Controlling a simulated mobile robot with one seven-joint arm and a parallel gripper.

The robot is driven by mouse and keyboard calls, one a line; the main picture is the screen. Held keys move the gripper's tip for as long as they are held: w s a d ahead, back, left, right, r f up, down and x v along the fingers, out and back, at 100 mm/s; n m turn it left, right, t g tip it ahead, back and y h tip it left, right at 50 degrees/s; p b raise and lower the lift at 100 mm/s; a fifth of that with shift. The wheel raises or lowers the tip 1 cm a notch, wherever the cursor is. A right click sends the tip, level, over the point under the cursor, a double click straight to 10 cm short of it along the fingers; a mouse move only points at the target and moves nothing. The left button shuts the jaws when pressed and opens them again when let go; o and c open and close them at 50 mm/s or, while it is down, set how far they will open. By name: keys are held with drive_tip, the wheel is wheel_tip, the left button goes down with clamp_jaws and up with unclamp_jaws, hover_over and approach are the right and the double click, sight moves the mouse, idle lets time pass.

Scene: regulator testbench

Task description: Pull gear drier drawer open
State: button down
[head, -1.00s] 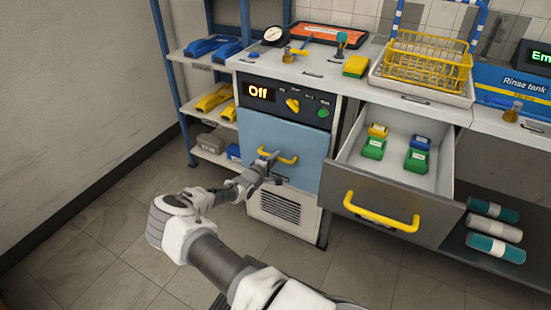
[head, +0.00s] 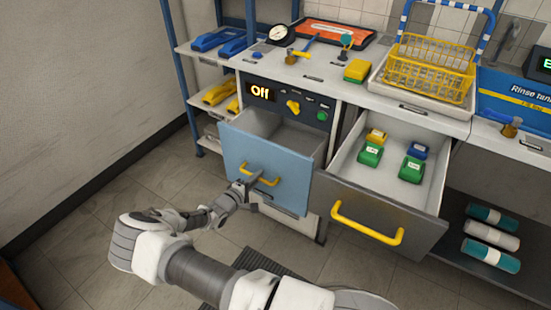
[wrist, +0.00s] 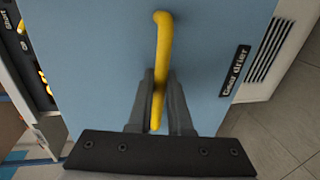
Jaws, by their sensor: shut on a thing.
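The gear drier drawer (head: 250,155) has a light blue front and a yellow bar handle (head: 268,181). It stands partly open, and its grey inside looks empty from here. My gripper (head: 246,186) is shut on the yellow handle at the drawer front. In the wrist view my two dark fingers (wrist: 159,105) lie on either side of the handle (wrist: 162,50), and a "Gear drier" label (wrist: 234,70) shows on the blue front (wrist: 110,60).
A grey drawer (head: 370,205) with a yellow handle stands open to the right, holding several small green, yellow and blue boxes. A yellow basket (head: 428,70) sits on the counter. A shelf with blue and yellow items stands at the left.

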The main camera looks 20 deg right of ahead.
drive_tip(key=f+v, duration=0.2)
drive_tip(key=v, duration=0.9)
drive_tip(key=a+f+p+v, duration=0.1)
drive_tip(key=f+v, duration=0.1)
drive_tip(key=v, duration=0.9)
drive_tip(key=shift+s+f, duration=0.25)
drive_tip(key=shift+f, duration=0.1)
drive_tip(key=c, duration=0.8)
unclamp_jaws()
drive_tip(key=shift+c, duration=0.2)
drive_tip(key=p+v, duration=0.2)
drive_tip(key=v, duration=1.5)
drive_tip(key=shift+a, duration=0.2)
